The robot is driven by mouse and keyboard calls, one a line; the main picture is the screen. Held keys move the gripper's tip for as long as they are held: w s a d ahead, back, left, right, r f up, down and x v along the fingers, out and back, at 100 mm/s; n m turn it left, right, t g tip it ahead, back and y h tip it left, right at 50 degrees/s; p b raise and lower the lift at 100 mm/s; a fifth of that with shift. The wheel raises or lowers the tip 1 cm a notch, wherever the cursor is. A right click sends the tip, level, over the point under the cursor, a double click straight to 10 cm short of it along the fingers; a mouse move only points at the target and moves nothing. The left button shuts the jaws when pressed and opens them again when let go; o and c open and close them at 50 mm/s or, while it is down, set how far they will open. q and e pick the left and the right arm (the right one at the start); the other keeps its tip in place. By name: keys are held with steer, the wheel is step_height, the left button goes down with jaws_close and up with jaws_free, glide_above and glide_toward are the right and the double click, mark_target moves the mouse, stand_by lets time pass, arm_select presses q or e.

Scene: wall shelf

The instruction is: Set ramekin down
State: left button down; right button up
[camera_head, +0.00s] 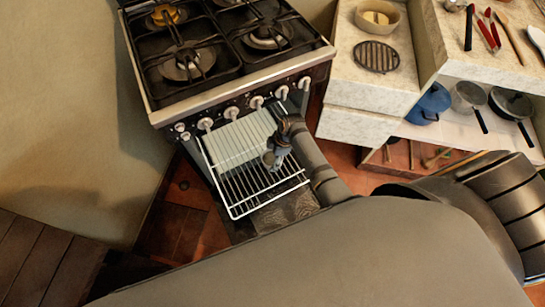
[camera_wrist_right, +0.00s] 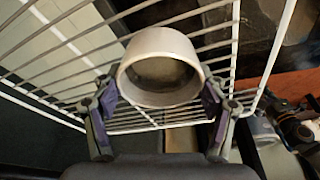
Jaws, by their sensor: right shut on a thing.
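A white ramekin (camera_wrist_right: 160,52) sits between the fingers of my right gripper (camera_wrist_right: 158,98) in the right wrist view, its open top facing the camera at a tilt. My right gripper (camera_head: 275,157) is shut on it, with a finger on either side. In the head view the gripper is over the pulled-out wire oven rack (camera_head: 243,197), and I cannot make out the ramekin there. Rack bars show around and behind the ramekin in the wrist view. Whether it touches the rack cannot be told. My left gripper is not in view.
The stove (camera_head: 228,95) with knobs and burners stands just behind the rack. A counter (camera_head: 345,65) at right holds a beige bowl (camera_head: 365,17) and a round dark trivet (camera_head: 376,57). Pans and a blue pot (camera_head: 431,103) are on the shelf. The rack's front is bare.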

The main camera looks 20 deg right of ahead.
steer(key=shift+f, duration=0.1)
steer(key=o, duration=1.3)
steer(key=shift+o, duration=0.2)
steer(key=p+v, duration=0.2)
steer(key=v, duration=1)
steer(key=shift+p, duration=0.3)
